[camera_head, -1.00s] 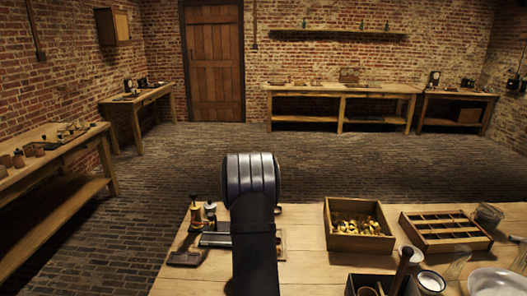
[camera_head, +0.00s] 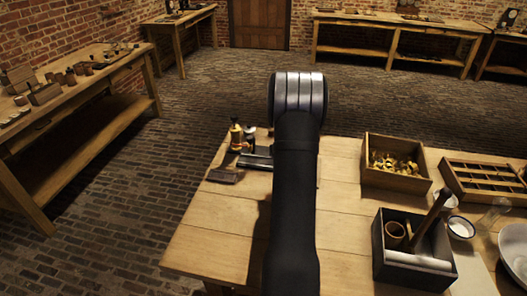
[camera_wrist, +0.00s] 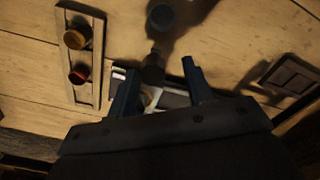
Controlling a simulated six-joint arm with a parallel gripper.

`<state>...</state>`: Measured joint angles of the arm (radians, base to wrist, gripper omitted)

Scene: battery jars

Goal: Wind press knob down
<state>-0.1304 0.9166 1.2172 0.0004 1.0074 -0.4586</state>
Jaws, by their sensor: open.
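In the wrist view, a dark round knob (camera_wrist: 153,73) stands above a low metal and dark piece (camera_wrist: 172,98), seen between the fingers of my gripper (camera_wrist: 159,69). It looks like the press knob, but I cannot be sure. The two fingers are apart, one on each side of it, and contact cannot be told. In the head view my arm hides my gripper. A metal and dark assembly (camera_head: 257,161) partly shows left of my arm, beside a small yellow-and-dark upright piece (camera_head: 236,136).
A board (camera_wrist: 92,100) with two round knobs lies left in the wrist view; a dark block (camera_wrist: 290,76) lies right. In the head view, an open wooden box (camera_head: 395,180) of brass parts, a divided tray (camera_head: 447,176) and a dark caddy (camera_head: 390,270) stand right. The table's front left is clear.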

